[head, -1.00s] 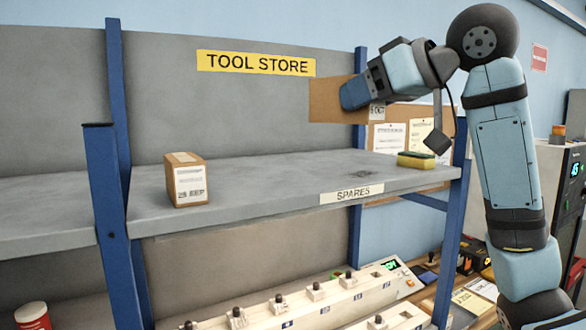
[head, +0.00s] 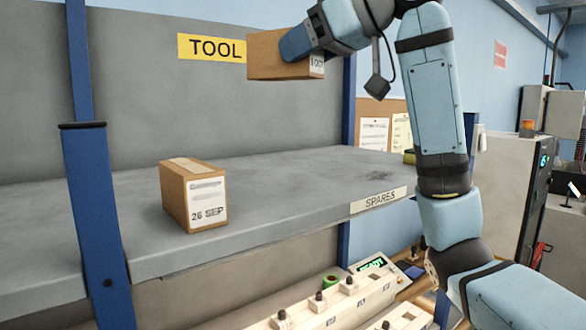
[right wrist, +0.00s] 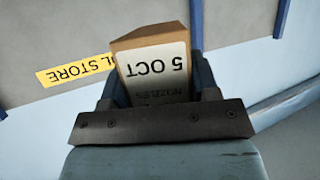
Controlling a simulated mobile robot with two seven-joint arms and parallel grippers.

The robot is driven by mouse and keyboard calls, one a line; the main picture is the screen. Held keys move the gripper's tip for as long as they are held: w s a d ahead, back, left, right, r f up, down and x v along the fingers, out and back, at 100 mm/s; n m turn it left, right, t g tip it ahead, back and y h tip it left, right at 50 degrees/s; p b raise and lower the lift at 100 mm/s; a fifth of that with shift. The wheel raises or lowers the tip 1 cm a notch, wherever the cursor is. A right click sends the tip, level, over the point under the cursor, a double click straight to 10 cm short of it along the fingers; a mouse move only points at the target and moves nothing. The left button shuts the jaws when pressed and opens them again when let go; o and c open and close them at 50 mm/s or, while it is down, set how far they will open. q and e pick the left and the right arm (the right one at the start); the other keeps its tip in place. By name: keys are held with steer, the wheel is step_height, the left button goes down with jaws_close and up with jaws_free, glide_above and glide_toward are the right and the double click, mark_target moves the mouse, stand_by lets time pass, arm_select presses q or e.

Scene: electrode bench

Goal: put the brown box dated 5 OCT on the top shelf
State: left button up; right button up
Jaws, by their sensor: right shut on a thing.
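The brown box dated 5 OCT (head: 268,56) is held in the air above the shelf, in front of the back panel. Its white label reads 5 OCT upside down in the right wrist view (right wrist: 153,66). My right gripper (head: 296,45) is shut on this box. The grey top shelf (head: 290,190), marked SPARES on its front edge, lies below the held box with a clear gap. My left gripper is in neither view.
Another brown box (head: 195,195), labelled 26 SEP, stands on the shelf at left. The shelf is clear to its right, up to a sponge (head: 409,157) at the far right end, partly hidden by my arm. A blue post (head: 95,215) stands at the front left.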

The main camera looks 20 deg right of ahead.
step_height(320, 180, down, 14)
steer(key=shift+s+d+r+p, duration=0.1)
steer(key=shift+d+p, duration=0.05)
steer(key=shift+p, duration=0.8)
step_height(320, 180, down, 4)
steer(key=shift+f+p, duration=0.1)
steer(key=shift+p, duration=0.2)
steer(key=shift+f, duration=0.25)
steer(key=o, duration=1)
steer(key=shift+o, duration=0.6)
steer(key=shift+r, duration=0.15)
